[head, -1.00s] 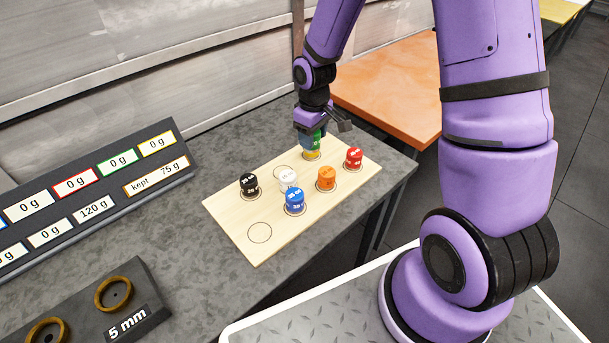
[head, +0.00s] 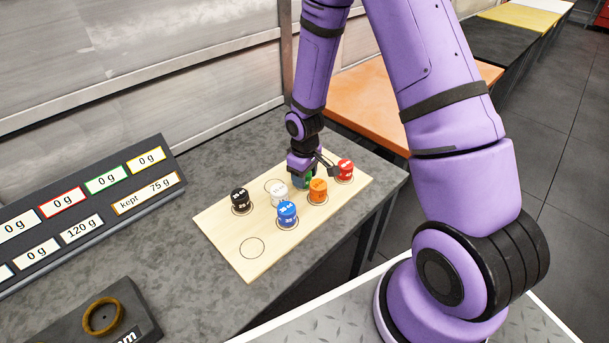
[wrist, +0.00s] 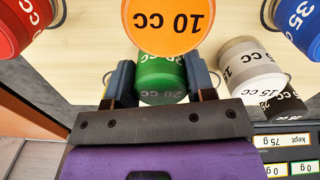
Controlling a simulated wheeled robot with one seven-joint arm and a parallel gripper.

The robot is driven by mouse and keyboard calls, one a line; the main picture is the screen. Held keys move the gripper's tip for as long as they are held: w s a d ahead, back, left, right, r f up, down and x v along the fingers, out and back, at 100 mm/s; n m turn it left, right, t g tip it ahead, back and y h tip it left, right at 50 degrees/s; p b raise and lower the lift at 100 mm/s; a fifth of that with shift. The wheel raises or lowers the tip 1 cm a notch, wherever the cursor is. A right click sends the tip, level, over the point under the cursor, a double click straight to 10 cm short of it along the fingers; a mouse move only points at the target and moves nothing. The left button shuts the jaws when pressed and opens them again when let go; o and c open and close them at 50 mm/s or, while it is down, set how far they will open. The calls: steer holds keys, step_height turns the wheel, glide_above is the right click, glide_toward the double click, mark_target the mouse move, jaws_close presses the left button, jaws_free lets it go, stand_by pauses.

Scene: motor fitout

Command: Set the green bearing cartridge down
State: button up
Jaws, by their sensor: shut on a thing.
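My gripper (head: 308,174) is over the far side of a pale wooden board (head: 232,229), pointing down. In the head view the green cartridge (head: 308,182) is mostly hidden by the gripper and by an orange cartridge (head: 318,190) in front. It is low, close to the board, but I cannot tell whether its base touches. The orange cartridge (wrist: 168,24), marked 10 CC, is close beside it.
Red (head: 345,170), blue (head: 287,211), white (head: 279,192) and black (head: 240,198) cartridges stand on the board. An empty printed ring (head: 252,248) is at its near left. A weight display (head: 90,207) stands left. An orange table (head: 365,102) is behind.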

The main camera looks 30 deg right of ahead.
steer(key=o, duration=1.2)
steer(key=shift+f, duration=0.1)
steer(key=s+r+m+t, duration=0.1)
steer(key=s+r, duration=0.2)
steer(key=r, duration=0.8)
steer(key=s+d+r+m+t, duration=0.1)
steer(key=s+r, duration=0.2)
steer(key=r, duration=0.7)
steer(key=s+r+m+t, duration=0.1)
steer(key=s+r, duration=0.2)
steer(key=r, duration=0.8)
steer(key=shift+s+d+r+m+t, duration=0.1)
steer(key=shift+s+r+m+t, duration=0.3)
steer(key=shift+s+r, duration=1.7)
steer(key=shift+s+d+r+m+t, duration=0.1)
steer(key=shift+s+r+m+t, duration=0.45)
steer(key=shift+s, duration=2.6)
steer(key=shift+s+d+r+m+t, duration=0.15)
steer(key=shift+s+r+m, duration=0.3)
steer(key=shift+s+r, duration=1.8)
steer(key=shift+s+a+f, duration=0.1)
steer(key=shift+s+f, duration=0.25)
steer(key=shift+f, duration=0.1)
